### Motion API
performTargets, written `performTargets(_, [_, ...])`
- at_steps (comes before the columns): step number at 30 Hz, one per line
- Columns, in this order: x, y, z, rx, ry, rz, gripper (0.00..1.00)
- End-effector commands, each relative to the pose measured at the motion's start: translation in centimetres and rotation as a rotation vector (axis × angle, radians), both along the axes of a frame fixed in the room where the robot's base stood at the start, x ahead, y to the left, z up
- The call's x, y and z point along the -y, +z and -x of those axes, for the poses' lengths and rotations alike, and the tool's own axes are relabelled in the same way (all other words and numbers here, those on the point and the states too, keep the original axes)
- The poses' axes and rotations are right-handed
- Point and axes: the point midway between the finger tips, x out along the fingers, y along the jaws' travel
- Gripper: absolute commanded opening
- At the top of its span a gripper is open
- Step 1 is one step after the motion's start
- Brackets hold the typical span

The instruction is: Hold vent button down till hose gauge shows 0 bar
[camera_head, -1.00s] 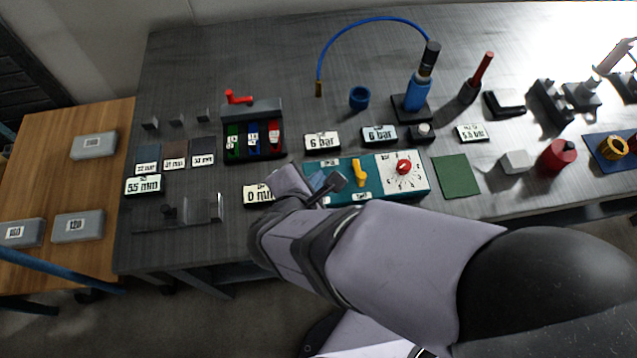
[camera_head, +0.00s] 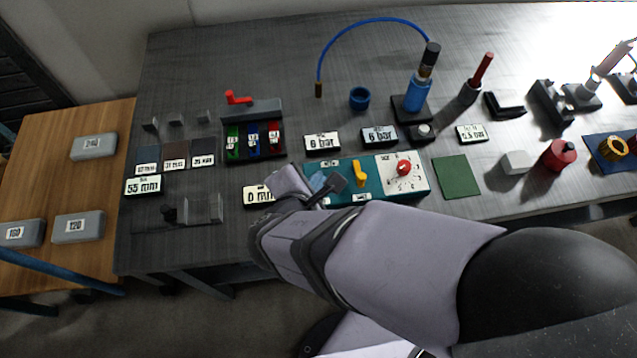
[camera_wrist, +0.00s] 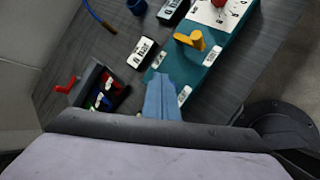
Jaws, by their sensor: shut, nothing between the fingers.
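A pale round button (camera_head: 423,131) on a small black block is the only button-like part I make out, and I cannot read a label on it. Two gauge displays stand by it: the right one (camera_head: 379,135) and the left one (camera_head: 322,142) both read 6 bar. The left one also shows in the wrist view (camera_wrist: 142,53). A blue hose (camera_head: 372,21) arches from the blue cylinder (camera_head: 416,95) to a brass end. My gripper (camera_head: 319,181) is shut and empty over the left end of the teal panel, apart from the button. Its blue fingers also show in the wrist view (camera_wrist: 161,82).
The teal panel (camera_head: 420,180) carries a yellow lever (camera_head: 359,173) and a red dial knob (camera_head: 404,168). A rack with a red handle (camera_head: 238,97) stands left. A 0 mm display (camera_head: 257,194) lies beside my arm. A green mat (camera_head: 456,177) lies right of the panel.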

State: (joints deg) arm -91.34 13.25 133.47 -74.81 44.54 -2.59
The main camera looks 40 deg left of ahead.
Motion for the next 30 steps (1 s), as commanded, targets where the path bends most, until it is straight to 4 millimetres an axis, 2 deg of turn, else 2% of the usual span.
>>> performTargets(20, [0.00,-0.05,0.01,0.000,0.000,0.000,0.00])
performTargets(30, [-0.01,-0.88,0.00,0.000,-0.001,-0.001,0.00])
